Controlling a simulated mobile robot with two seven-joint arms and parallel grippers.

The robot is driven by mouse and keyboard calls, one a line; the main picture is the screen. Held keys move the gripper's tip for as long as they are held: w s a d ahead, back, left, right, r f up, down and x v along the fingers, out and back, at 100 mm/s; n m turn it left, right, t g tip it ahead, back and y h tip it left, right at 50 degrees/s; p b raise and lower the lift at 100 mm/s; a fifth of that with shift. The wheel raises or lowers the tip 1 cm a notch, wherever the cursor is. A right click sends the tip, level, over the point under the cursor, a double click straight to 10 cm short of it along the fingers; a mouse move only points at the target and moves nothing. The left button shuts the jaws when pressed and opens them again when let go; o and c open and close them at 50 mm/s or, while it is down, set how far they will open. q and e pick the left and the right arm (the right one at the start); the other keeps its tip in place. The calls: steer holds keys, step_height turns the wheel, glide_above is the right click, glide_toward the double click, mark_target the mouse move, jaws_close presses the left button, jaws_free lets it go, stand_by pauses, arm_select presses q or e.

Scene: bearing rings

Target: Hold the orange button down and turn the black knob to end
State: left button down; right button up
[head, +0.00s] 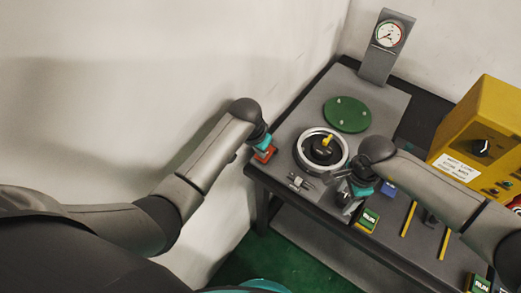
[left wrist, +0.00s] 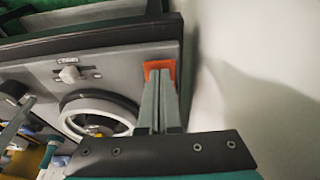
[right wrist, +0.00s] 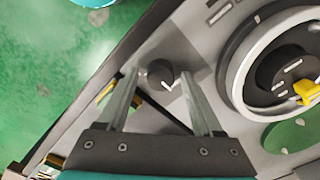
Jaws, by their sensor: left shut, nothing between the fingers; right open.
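The orange button (head: 266,156) sits at the left corner of the grey bench top; it also shows in the left wrist view (left wrist: 158,65). My left gripper (head: 264,147) is shut and empty, with its fingertips over the button and apparently on it. Whether the button is pressed in, I cannot tell. The black knob (right wrist: 162,72), with a white pointer mark, shows in the right wrist view between the fingertips of my right gripper (right wrist: 159,80). That gripper is open, with a finger on each side of the knob and gaps visible. In the head view my right gripper hides the knob.
A light ring (head: 301,158) surrounds a black hub with a yellow pointer (head: 328,141). A small slider (head: 298,183) lies in front. The wall is close on the left.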

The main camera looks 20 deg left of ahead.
steer(key=n, duration=0.7)
steer(key=c, duration=0.9)
steer(key=m, duration=1)
stand_by(0.3)
